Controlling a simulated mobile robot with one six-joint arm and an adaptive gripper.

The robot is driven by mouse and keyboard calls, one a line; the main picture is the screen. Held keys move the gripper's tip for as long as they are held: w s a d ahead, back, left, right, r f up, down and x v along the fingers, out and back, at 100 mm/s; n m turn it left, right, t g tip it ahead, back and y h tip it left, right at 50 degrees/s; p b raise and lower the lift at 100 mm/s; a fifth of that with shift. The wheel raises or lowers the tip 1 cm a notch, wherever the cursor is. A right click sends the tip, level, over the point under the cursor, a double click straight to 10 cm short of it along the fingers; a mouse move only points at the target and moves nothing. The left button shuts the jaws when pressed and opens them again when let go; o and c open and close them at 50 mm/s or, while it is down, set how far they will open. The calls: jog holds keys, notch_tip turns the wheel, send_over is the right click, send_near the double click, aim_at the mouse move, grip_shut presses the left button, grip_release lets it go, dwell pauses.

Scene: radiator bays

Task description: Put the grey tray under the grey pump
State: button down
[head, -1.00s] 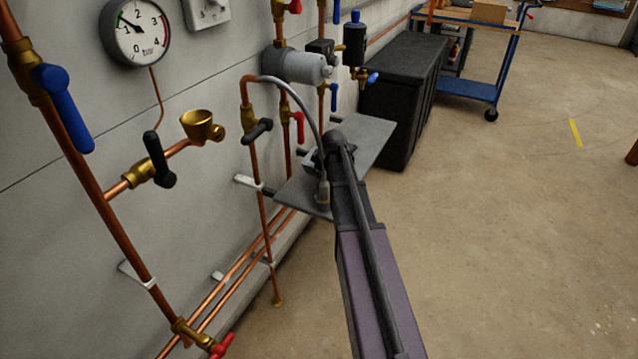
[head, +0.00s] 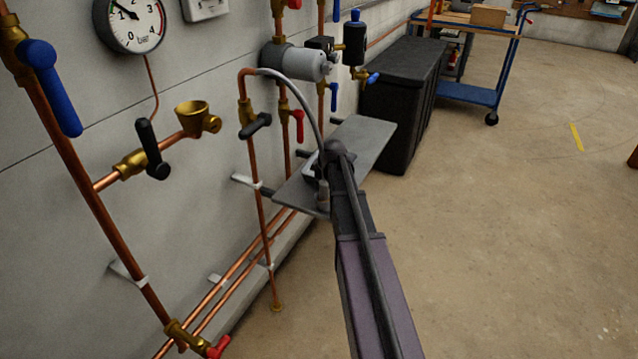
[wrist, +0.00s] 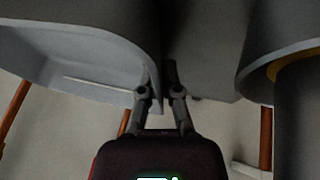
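The grey pump (head: 300,63) is a horizontal grey cylinder on the copper pipes at the wall. Below it is a flat grey slab (head: 368,142); I cannot tell whether it is the tray or a shelf. In the wrist view, a pale grey tray-like shape (wrist: 65,55) with a rounded rim fills the upper left, its right edge by my fingertips. My gripper (wrist: 159,72) has its fingers close together there. I cannot tell whether the rim is between them. In the head view my gripper is over the slab's near half, its fingertips hidden.
A large grey round part (wrist: 285,45) is close on the right in the wrist view. A braided hose (head: 312,110) curves down beside my gripper. Copper pipes and valves line the wall at left. A black chest (head: 400,85) stands beyond the slab. The floor at right is clear.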

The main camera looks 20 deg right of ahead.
jog(key=shift+f, duration=0.2)
jog(key=c, duration=0.8)
grip_release()
jog(key=shift+r, duration=0.2)
jog(key=p+v, duration=1)
jog(key=v, duration=0.2)
jog(key=shift+p, duration=0.4)
jog(key=s+a+f+m+g, duration=0.2)
jog(key=s+a+m+g, duration=0.3)
jog(key=s+a, duration=1.5)
jog(key=a+m, duration=0.3)
jog(key=shift+s+a+h, duration=0.15)
jog(key=shift+s+h, duration=0.15)
jog(key=shift+s, duration=0.05)
